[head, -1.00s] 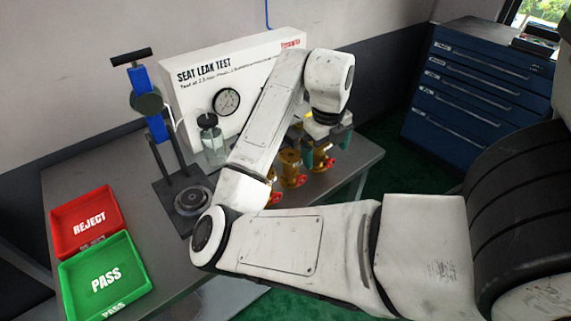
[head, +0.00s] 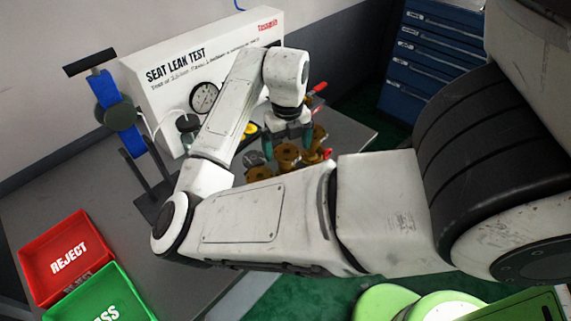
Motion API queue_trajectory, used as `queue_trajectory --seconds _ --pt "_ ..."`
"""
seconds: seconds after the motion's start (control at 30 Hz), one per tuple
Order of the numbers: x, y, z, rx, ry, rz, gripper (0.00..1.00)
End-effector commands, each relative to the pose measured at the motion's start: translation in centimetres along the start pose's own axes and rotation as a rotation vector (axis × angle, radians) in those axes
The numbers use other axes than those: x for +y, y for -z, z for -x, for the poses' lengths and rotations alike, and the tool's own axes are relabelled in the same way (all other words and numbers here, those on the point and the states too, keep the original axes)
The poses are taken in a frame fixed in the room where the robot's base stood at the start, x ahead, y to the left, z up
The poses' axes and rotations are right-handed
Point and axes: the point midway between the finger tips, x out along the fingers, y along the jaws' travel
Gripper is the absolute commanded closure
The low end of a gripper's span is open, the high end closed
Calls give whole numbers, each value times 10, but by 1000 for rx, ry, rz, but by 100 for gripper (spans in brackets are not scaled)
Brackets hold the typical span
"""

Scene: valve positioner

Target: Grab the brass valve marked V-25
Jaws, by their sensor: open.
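Several brass valves (head: 287,156) with red handles stand close together on the grey table, right of the middle. My arm hides part of the group, and no V-25 marking can be read, so I cannot tell which valve bears it. My gripper (head: 290,135) points down over the valves, with teal fingers partly visible. It is open, and a finger is near or beside a valve; contact cannot be made out.
The white seat leak test panel (head: 165,75) stands behind the valves. A blue press stand (head: 122,115) is at left. A red REJECT tray (head: 35,285) and green PASS tray (head: 75,305) lie front left. A blue drawer cabinet (head: 425,60) is at back right.

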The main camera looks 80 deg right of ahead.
Motion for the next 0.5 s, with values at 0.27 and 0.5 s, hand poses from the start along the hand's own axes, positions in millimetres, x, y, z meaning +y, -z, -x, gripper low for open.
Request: queue_trajectory --seconds 0.27,0.5 --pt "2 2 -24 2 1 3 0" --pt "3 3 -53 1 1 3 0"
